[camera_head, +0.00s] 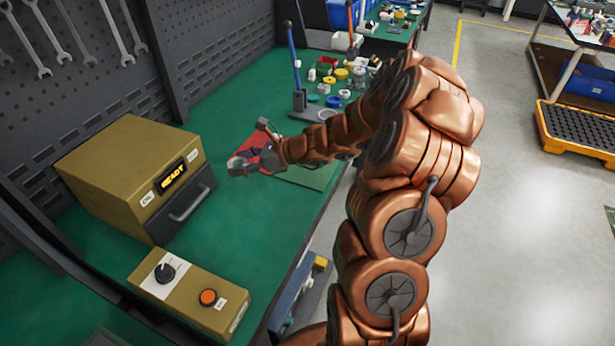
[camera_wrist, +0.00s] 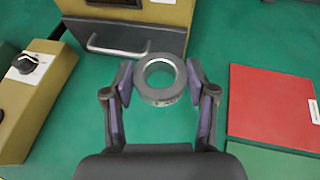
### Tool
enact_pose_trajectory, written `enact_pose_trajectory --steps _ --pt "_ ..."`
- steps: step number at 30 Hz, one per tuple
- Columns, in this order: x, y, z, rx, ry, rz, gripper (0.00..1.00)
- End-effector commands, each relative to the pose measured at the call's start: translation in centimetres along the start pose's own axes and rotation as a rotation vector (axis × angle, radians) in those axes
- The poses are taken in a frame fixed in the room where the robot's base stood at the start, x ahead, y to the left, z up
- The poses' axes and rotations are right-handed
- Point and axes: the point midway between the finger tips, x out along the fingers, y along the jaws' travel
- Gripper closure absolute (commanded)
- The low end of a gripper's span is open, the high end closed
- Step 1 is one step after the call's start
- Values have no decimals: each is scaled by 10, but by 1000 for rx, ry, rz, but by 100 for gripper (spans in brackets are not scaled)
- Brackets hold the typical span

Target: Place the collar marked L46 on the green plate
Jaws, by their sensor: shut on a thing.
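My gripper (camera_wrist: 160,84) is shut on a grey metal collar (camera_wrist: 160,95), a thick ring with an open centre, held between the two fingertips. Any marking on the collar is too small to read. In the head view my gripper (camera_head: 241,164) is above the bench, left of the green plate (camera_head: 316,176), and the collar is hard to make out. The green plate is partly hidden by my arm there. Its edge also shows at the lower right of the wrist view (camera_wrist: 270,163), to the right of my gripper.
A red plate (camera_wrist: 272,107) lies beside the green plate. A tan tester box (camera_head: 125,170) with a READY display and a handle stands at the left, with a control box (camera_head: 190,292) in front. A blue-handled press (camera_head: 297,75) and several small parts stand behind.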

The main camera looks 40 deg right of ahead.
Motion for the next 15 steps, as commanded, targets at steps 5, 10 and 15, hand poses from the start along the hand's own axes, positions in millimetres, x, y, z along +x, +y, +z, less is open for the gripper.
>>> enact_pose_trajectory --steps 5,10,15 --pt "-21 -14 -31 27 -2 -79 98" --pt "-43 -21 -53 56 -3 -149 98" --pt "-64 -24 -75 86 -4 -218 98"
